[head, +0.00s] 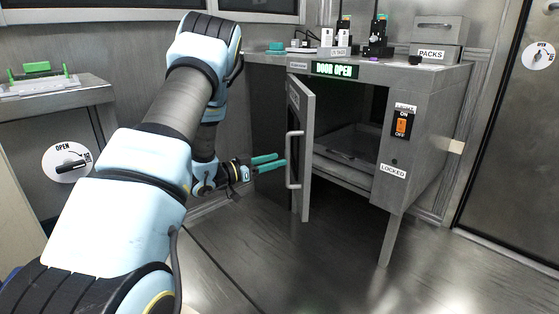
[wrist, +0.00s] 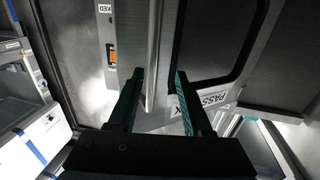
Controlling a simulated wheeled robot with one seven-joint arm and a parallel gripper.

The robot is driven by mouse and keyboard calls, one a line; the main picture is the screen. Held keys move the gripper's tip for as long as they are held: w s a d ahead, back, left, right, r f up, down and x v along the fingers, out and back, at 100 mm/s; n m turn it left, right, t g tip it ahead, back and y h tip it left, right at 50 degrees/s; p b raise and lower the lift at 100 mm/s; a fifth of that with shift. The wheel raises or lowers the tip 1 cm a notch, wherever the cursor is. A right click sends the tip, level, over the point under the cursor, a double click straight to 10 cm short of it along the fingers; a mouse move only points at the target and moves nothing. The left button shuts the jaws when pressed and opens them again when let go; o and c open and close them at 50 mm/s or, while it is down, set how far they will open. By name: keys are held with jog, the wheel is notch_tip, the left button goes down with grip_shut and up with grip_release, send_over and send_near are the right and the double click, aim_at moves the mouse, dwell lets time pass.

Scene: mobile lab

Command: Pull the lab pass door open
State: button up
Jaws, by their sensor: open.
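The lab pass door (head: 308,120) is a grey framed door with a dark window, hinged on the cabinet's front. It stands swung outward, and the cabinet's inside shows to its right. Its vertical bar handle (head: 289,162) faces left. My gripper (head: 281,160) is open, its teal fingers pointing at the handle's middle. In the wrist view the handle (wrist: 155,50) runs between the two spread fingers of my gripper (wrist: 159,74). I cannot tell if either finger touches it. The door's window (wrist: 220,40) and a "PASS" label also show there.
The cabinet (head: 430,85) bears a lit "DOOR OPEN" sign (head: 334,70), an orange switch (head: 402,123) and a "LOCKED" label (head: 393,171). Bottles and boxes stand on top. A side bench (head: 85,97) is at left. The floor (head: 330,270) before the cabinet is clear.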

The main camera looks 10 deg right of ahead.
jog(key=a, duration=0.7)
jog(key=shift+s+a+p, duration=0.15)
jog(key=shift+p, duration=0.15)
dwell(0.7)
